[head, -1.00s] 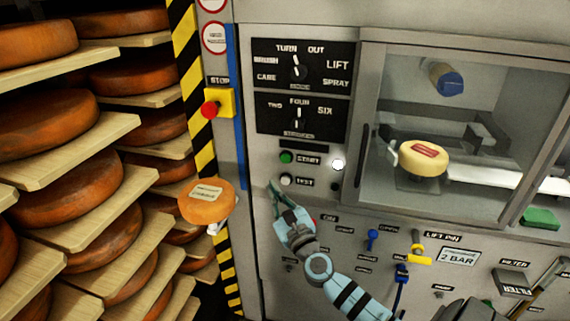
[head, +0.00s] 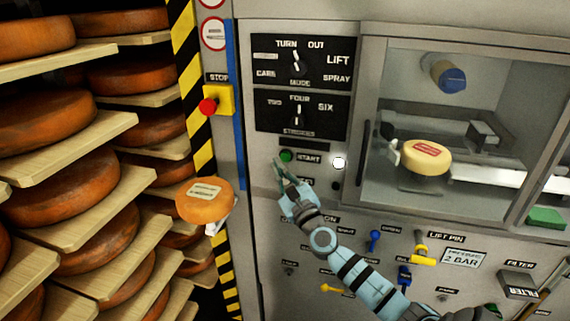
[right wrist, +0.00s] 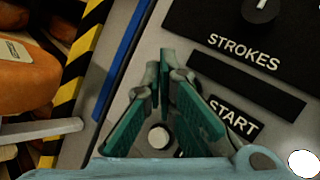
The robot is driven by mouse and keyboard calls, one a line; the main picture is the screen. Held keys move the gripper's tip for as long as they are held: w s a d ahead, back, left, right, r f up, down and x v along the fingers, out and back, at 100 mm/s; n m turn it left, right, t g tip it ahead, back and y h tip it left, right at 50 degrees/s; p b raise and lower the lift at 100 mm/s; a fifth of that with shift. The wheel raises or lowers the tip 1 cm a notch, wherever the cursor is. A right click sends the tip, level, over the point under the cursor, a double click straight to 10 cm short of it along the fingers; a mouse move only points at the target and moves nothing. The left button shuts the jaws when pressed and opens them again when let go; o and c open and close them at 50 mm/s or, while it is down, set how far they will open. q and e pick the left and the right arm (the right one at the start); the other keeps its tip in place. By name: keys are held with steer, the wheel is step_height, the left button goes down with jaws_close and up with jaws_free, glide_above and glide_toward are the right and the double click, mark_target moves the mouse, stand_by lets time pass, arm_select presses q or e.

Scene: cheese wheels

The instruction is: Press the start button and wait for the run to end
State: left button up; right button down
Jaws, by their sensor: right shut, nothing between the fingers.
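The green start button (head: 286,155) sits on the grey machine panel, left of its START label (head: 308,158). My right gripper (head: 279,168) is shut and empty, its fingertips just below and left of the start button; I cannot tell if they touch the panel. In the right wrist view the closed green fingers (right wrist: 165,62) point at the panel beside the START label (right wrist: 234,116), and the start button is hidden behind them. A white button (right wrist: 158,136) shows below the fingers. A round white lamp (head: 339,163) is lit. My left gripper is out of view.
A red stop button (head: 208,106) on a yellow box is at the left. A mode knob (head: 296,62) and a strokes knob (head: 298,115) are above. A pale cheese wheel (head: 424,160) sits behind the window. An orange wheel (head: 204,207) is beside the striped post.

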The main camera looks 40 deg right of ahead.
mark_target(285, 157)
steer(key=shift+w+d+b, duration=0.35)
steer(key=shift+w+d, duration=0.1)
steer(key=shift+d, duration=0.2)
steer(key=shift+w+d+b, duration=0.3)
steer(key=shift+w+d, duration=0.1)
steer(key=shift+d, duration=0.2)
stand_by(0.5)
steer(key=shift+w+d, duration=0.25)
steer(key=shift+d, duration=0.05)
